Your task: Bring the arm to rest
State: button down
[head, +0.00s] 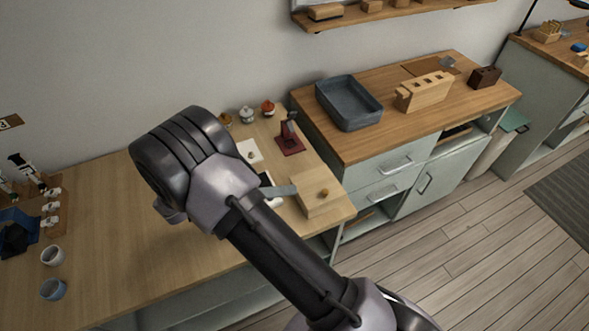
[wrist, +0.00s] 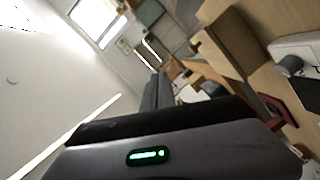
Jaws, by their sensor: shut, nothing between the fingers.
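My arm (head: 205,165) is raised and bent over the long wooden bench in the head view, its large dark joint toward the camera. The arm hides part of the bench behind it. My gripper shows in the wrist view as a dark body with a green light, its fingers (wrist: 157,92) together and empty. It points out across the room, with no object at its tips.
The bench (head: 100,220) holds two cups (head: 52,256), small jars (head: 267,108), a dark red stand (head: 290,138) and a wooden block (head: 318,195). A blue-grey tray (head: 348,103) and a slotted wooden block (head: 424,92) stand on the cabinet.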

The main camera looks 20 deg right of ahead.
jog(key=s+d+r+n+y, duration=0.2)
jog(key=s+r+y, duration=0.9)
jog(key=y, duration=0.1)
jog(key=s+a+r+n+t+y, duration=0.1)
jog(key=s+a+r+t+y, duration=0.3)
jog(key=t, duration=0.4)
notch_tip(320, 180, up, 3)
jog(key=shift+s+a+f+y, duration=0.2)
jog(key=shift+a+y, duration=0.7)
jog(key=shift+y, duration=0.3)
